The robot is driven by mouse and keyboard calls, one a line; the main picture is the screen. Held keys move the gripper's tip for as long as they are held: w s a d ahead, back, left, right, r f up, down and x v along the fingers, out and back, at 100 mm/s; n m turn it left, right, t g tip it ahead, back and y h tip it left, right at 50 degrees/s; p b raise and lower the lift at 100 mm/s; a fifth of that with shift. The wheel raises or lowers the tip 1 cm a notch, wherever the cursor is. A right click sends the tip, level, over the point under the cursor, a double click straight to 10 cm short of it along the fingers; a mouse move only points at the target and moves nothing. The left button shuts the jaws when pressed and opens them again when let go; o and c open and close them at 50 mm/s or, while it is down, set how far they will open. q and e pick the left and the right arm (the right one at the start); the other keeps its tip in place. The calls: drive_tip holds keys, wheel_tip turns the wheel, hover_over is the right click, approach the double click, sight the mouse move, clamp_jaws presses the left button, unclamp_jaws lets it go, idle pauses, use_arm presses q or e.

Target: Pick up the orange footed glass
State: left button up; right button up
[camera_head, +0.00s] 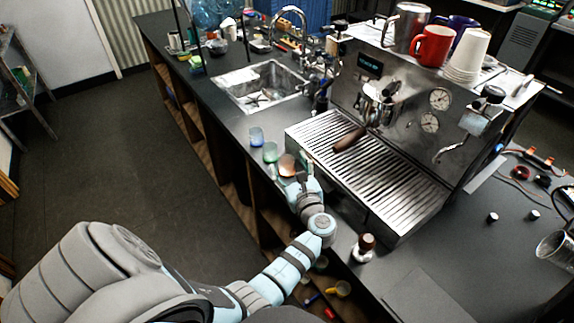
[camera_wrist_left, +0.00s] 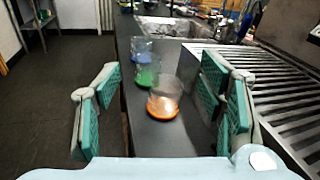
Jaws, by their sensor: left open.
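The orange footed glass (camera_head: 287,165) stands upright on the dark counter (camera_head: 225,118), left of the espresso machine's drip tray. In the left wrist view the orange glass (camera_wrist_left: 164,99) is clear with an orange base, a little ahead of and between the fingers. My left gripper (camera_head: 297,180) is at the counter edge, close to the orange glass. In the left wrist view my left gripper (camera_wrist_left: 160,100) is open, with its teal pads wide apart and nothing between them in contact. My right gripper is not in view.
A green glass (camera_head: 270,152) and a blue glass (camera_head: 256,137) stand just beyond the orange one. The espresso machine's slatted drip tray (camera_head: 345,150) is close on the right. A sink (camera_head: 262,85) lies farther back. A small brown-topped bottle (camera_head: 364,248) stands near the front edge.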

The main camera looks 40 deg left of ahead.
use_arm(q)
drive_tip(key=w+r+m+t, duration=0.1)
drive_tip(key=w+m, duration=0.1)
drive_tip(key=b, duration=0.9)
approach(289, 167)
drive_tip(key=x, duration=0.4)
drive_tip(key=shift+w+a+f, duration=0.1)
drive_tip(key=shift+a+f, duration=0.15)
drive_tip(key=shift+f, duration=0.05)
drive_tip(key=shift+w+a+r+y+b, duration=0.4)
drive_tip(key=shift+a+r, duration=0.3)
drive_tip(key=shift+a, duration=0.2)
drive_tip(key=w+a, duration=0.1)
drive_tip(key=w+a+f+b, duration=0.1)
drive_tip(key=a, duration=0.1)
drive_tip(key=w+a, duration=0.1)
drive_tip(key=w, duration=0.1)
drive_tip(key=shift+a+f, duration=0.25)
drive_tip(key=shift+a, duration=0.1)
drive_tip(key=shift+s+r+h, duration=0.1)
drive_tip(key=shift+h, duration=0.2)
drive_tip(key=shift+s+d+r, duration=0.1)
drive_tip(key=shift+d+r, duration=0.05)
drive_tip(key=shift+s+d+r, duration=0.1)
drive_tip(key=c, duration=1.3)
